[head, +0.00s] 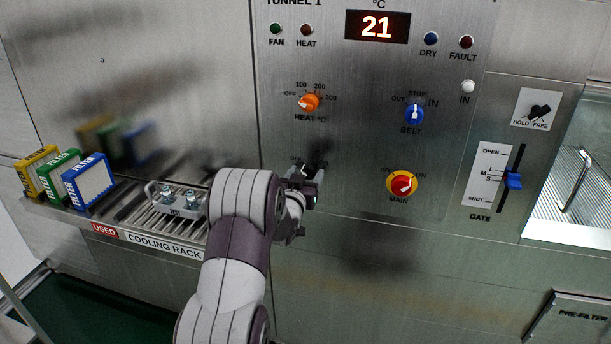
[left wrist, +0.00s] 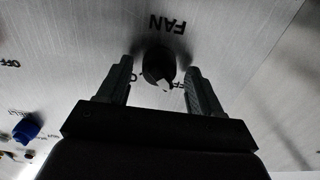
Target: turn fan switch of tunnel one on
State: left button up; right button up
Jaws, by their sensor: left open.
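The fan switch (left wrist: 158,66) is a black round knob with a white pointer, seen in the left wrist view under the upside-down FAN label. My left gripper (left wrist: 160,82) is open, with one finger on each side of the knob. I cannot tell whether the fingers touch it. In the head view the left gripper (head: 312,178) is at the panel below the orange heat knob (head: 310,102), and it and the arm hide most of the fan switch. The green FAN lamp (head: 275,29) looks dark. My right gripper is not in view.
The red and yellow main switch (head: 401,184) and blue belt knob (head: 414,114) are right of the gripper. The blue gate lever (head: 512,181) is farther right. The cooling rack (head: 150,222) juts out at left, with filter boxes (head: 90,182) on its shelf.

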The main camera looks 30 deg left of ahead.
pick_arm(q)
jog(key=c, duration=1)
jog(key=m+b, duration=0.5)
jog(key=b, duration=0.1)
jog(key=m+b, duration=0.5)
jog(key=b, duration=0.1)
jog(key=f+m+b, duration=0.1)
jog(key=m+b, duration=0.4)
jog(key=b, duration=0.2)
jog(key=shift+d, duration=0.25)
jog(key=shift+r+m+b, duration=0.25)
jog(key=shift+m+b, duration=1.35)
jog(key=o, duration=1)
jog(key=shift+r, duration=0.1)
